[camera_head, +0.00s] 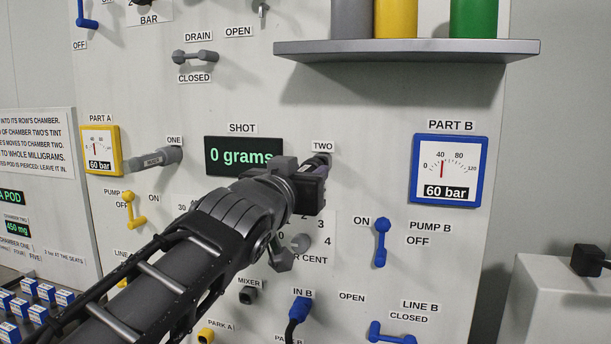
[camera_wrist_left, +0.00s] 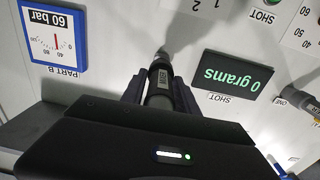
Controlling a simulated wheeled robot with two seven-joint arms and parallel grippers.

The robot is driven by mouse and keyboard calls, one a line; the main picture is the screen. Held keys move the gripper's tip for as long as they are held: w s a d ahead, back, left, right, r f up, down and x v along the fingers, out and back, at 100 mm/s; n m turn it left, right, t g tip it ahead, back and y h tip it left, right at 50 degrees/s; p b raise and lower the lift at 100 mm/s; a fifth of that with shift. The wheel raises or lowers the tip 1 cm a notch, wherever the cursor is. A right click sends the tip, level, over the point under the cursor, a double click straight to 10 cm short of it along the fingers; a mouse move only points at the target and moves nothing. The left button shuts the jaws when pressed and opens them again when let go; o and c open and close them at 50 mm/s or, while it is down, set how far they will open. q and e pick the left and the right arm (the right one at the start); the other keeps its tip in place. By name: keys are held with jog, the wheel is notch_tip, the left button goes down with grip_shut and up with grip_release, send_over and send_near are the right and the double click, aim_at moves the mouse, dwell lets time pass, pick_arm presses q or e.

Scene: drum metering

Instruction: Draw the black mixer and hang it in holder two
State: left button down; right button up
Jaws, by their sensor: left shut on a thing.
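My left gripper (camera_head: 318,183) is at the panel just below the label TWO (camera_head: 322,146). In the left wrist view its fingers are shut around a dark cylinder with a small printed label, the mixer (camera_wrist_left: 158,95). The mixer's far end points at the panel and meets a grey piece (camera_wrist_left: 165,57) there, seemingly holder two; I cannot tell whether it is seated. In the head view my gripper hides most of the mixer. A grey tube (camera_head: 155,159) sits at the position labelled ONE. My right gripper is out of view.
The shot display (camera_head: 243,156) reads 0 grams, partly behind my left arm. The Part B gauge (camera_head: 449,171) and blue Pump B lever (camera_head: 381,243) are to the right. A grey shelf (camera_head: 407,49) with canisters juts out above. A black fitting (camera_head: 248,295) sits below the MIXER label.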

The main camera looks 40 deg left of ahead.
aim_at(311, 169)
pick_arm(q)
jog(key=shift+b+x, duration=0.4)
jog(key=shift+x, duration=1.55)
jog(key=c, duration=0.8)
grip_release()
jog(key=shift+c, duration=0.2)
jog(key=shift+s, duration=0.1)
jog(key=b+v, duration=0.2)
jog(key=v, duration=0.5)
jog(key=shift+s, duration=0.35)
